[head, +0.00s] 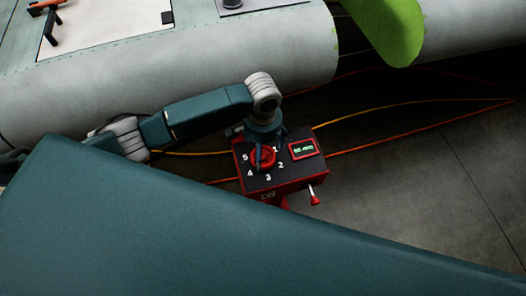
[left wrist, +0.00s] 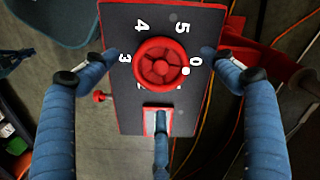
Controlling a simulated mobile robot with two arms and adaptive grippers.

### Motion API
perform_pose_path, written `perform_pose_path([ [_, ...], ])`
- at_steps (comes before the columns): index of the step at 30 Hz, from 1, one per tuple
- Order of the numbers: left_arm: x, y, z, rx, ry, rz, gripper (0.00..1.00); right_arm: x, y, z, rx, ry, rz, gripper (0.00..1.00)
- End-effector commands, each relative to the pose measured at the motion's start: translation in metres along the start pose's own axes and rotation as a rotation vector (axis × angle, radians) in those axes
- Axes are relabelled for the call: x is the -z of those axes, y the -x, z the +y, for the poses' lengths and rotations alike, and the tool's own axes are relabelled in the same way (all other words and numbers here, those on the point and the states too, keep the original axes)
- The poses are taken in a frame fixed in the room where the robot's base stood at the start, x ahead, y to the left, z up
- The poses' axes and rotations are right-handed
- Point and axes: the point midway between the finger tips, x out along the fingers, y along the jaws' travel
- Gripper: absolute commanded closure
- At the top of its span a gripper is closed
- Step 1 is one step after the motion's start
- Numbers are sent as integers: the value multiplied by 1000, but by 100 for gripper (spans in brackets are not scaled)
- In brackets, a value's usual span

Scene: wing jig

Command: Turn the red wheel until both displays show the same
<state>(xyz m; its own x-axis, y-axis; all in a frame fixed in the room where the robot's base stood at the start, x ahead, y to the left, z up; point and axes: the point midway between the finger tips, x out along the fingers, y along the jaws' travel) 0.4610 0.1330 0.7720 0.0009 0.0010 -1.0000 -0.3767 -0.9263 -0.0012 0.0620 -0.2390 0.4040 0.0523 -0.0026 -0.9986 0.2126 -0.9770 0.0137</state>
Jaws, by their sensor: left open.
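The red wheel (head: 263,158) sits on the dark top of a red-edged control box (head: 285,181), ringed by white numerals. In the left wrist view the red wheel (left wrist: 160,63) has a white dot near its rim, beside the 0. My left gripper (head: 260,146) is open above the wheel. In the left wrist view its blue fingers (left wrist: 160,57) stand on either side of the wheel, apart from it, and a third finger covers part of the display. One display (head: 303,149) shows small green characters, too small to read. I cannot make out a second display. My right gripper is not in view.
A red-handled lever (head: 314,196) sticks out from the box's front. Orange and yellow cables (head: 400,107) run across the dark floor behind and beside it. A large grey wing section (head: 250,60) lies behind, with a green part (head: 385,25) at the upper right.

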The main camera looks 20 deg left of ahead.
Motion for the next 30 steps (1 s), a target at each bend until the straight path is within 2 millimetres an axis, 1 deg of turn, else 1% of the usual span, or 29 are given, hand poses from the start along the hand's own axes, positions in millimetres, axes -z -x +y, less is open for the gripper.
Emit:
perform_pose_path([
  [1,-1,-8,0,0,0,-3,15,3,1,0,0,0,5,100],
  [3,-1,-18,1,0,-1,-3,15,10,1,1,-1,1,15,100],
  [6,0,-27,1,0,-1,-1,15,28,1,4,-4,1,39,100],
  [9,0,-32,0,0,-1,1,15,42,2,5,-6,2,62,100],
  [12,0,-34,0,0,-2,1,15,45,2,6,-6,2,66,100],
  [17,0,-33,0,0,-2,1,15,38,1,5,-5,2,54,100],
  [18,0,-33,0,0,-2,1,19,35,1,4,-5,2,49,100],
  [20,0,-33,0,0,-2,1,31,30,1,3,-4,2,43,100],
  [21,0,-33,0,0,-2,1,39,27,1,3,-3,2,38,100],
  [23,0,-33,0,0,-2,1,51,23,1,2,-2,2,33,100],
  [24,0,-33,0,0,-2,1,59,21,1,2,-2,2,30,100],
  [30,0,-33,0,1,-6,-1,60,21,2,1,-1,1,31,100],
])
